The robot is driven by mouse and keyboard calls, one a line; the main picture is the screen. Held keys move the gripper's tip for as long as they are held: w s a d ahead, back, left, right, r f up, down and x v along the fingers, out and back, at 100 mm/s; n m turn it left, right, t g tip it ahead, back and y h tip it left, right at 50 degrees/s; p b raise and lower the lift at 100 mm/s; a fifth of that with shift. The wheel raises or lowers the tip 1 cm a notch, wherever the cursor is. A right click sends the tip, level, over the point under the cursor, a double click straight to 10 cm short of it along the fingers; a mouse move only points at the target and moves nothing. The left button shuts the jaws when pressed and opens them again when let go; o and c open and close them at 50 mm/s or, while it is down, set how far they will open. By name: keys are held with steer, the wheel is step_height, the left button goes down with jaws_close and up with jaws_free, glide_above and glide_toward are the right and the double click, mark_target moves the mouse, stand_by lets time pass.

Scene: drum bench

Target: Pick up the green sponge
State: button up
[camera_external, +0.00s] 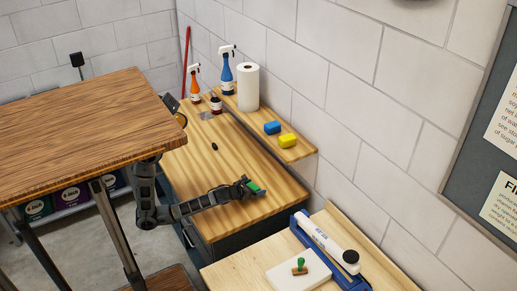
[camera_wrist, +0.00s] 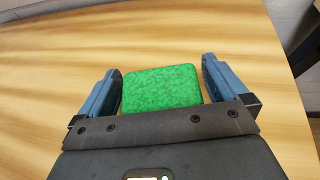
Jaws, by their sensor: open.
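The green sponge (camera_wrist: 162,88) lies on the wooden bench top, between the two blue-grey fingers of my gripper (camera_wrist: 160,92) in the wrist view. A narrow gap shows on each side of it, wider on the right. Its near edge is hidden behind the gripper body. In the external view the green sponge (camera_external: 254,187) shows at the tip of my gripper (camera_external: 250,187), near the front right part of the bench (camera_external: 215,222). The gripper is open, with its fingers either side of the sponge.
A small dark object (camera_external: 214,146) lies on the bench. A higher wooden table (camera_external: 80,125) stands left.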

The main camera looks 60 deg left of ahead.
steer(key=c, duration=0.9)
steer(key=shift+r, duration=0.15)
